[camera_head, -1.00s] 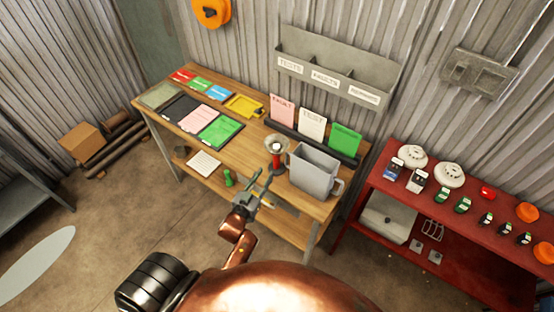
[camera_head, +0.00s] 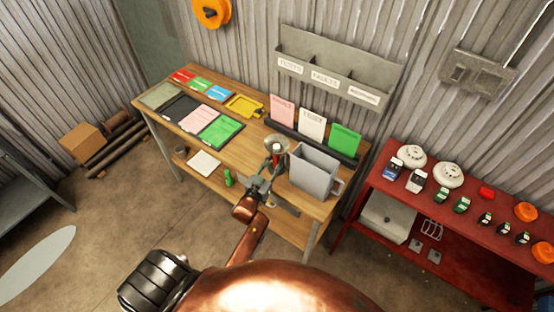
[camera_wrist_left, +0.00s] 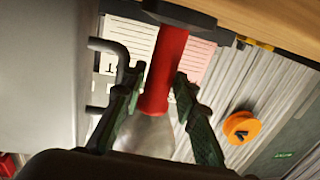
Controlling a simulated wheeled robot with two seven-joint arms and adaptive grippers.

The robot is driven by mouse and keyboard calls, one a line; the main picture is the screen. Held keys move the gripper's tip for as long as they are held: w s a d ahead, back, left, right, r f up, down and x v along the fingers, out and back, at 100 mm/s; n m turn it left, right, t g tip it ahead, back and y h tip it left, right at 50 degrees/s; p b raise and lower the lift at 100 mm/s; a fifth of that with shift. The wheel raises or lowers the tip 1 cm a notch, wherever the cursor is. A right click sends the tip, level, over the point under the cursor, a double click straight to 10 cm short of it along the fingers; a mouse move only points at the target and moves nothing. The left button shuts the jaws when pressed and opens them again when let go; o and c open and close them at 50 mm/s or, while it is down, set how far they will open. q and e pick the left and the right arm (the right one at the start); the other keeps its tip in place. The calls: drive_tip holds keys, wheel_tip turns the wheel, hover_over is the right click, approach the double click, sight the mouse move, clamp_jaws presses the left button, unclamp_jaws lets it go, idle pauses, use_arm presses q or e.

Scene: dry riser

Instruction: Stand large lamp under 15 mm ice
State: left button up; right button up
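The apparent large lamp (camera_head: 276,144) has a pale flared head and a red shaft. It stands upright near the front edge of the wooden bench, left of a grey jug. In the left wrist view its red shaft (camera_wrist_left: 163,72) runs between the two fingers, flared head toward the palm and dark base away. My left gripper (camera_head: 270,168) is at the lamp; in the wrist view its fingers (camera_wrist_left: 157,85) lie either side of the shaft, apparently open with small gaps. I see no readable "15 mm ice" marking. My right gripper is not in view.
The grey jug (camera_head: 314,172) stands close to the lamp. Pink, white and green cards (camera_head: 312,122) stand in a dark holder behind. Folders and a yellow tray (camera_head: 244,106) lie further left. A red bench (camera_head: 400,202) with detectors stands at right. Bench surface between is clear.

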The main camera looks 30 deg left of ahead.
use_arm(q)
drive_tip(key=shift+c, duration=0.4)
clamp_jaws()
drive_tip(key=shift+r, duration=0.2)
drive_tip(key=shift+r, duration=0.1)
